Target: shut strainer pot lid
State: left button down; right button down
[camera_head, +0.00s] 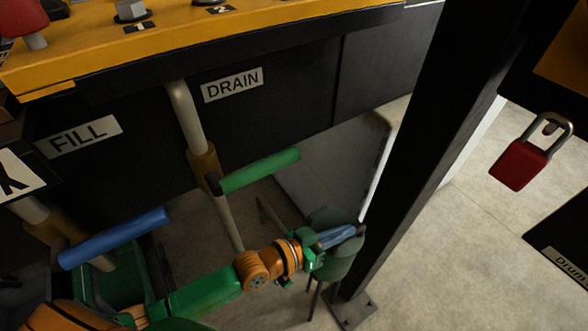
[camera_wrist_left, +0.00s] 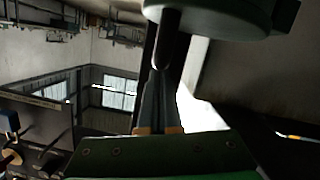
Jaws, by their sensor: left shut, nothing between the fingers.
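A dark green rounded body, which looks like the strainer pot (camera_head: 343,268), stands low beside the black post in the head view. A round green disc (camera_wrist_left: 215,18), probably its lid, fills the top of the left wrist view, with a dark rod below it. My left gripper (camera_head: 352,232) reaches in front of the pot and partly hides it. Its fingers are shut and empty. In the left wrist view the fingertips (camera_wrist_left: 162,68) are close to the dark rod; I cannot tell whether they touch. The lid's hinge and angle are unclear. My right gripper is out of view.
A black post (camera_head: 425,130) rises just right of the pot. A pipe with a green handle (camera_head: 260,171) and a blue handle (camera_head: 114,238) are to the left, under the yellow-edged panel (camera_head: 200,42). A red padlock (camera_head: 519,165) hangs at the right.

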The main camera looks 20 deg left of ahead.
pick_arm(q)
jog(key=s+a+r+p, duration=0.4)
jog(key=s+a+r, duration=0.2)
jog(key=s+a, duration=0.1)
jog(key=s+a+f+n+g+y, duration=0.15)
jog(key=a+f+y, duration=0.4)
jog(key=f, duration=0.75)
jog(key=s+a+f+n+g+y, duration=0.1)
jog(key=s+a+f+g+y, duration=0.15)
jog(key=a+f, duration=0.75)
jog(key=s+d+f+g+y, duration=0.1)
jog(key=s+d+f+g, duration=0.1)
jog(key=s+f, duration=0.4)
jog(key=s+d+f+g+y, duration=0.1)
jog(key=s+f+g, duration=0.3)
jog(key=s, duration=1)
notch_tip(320, 180, down, 3)
jog(key=shift+d+f, duration=0.1)
jog(key=shift+d, duration=0.35)
jog(key=shift+s, duration=0.1)
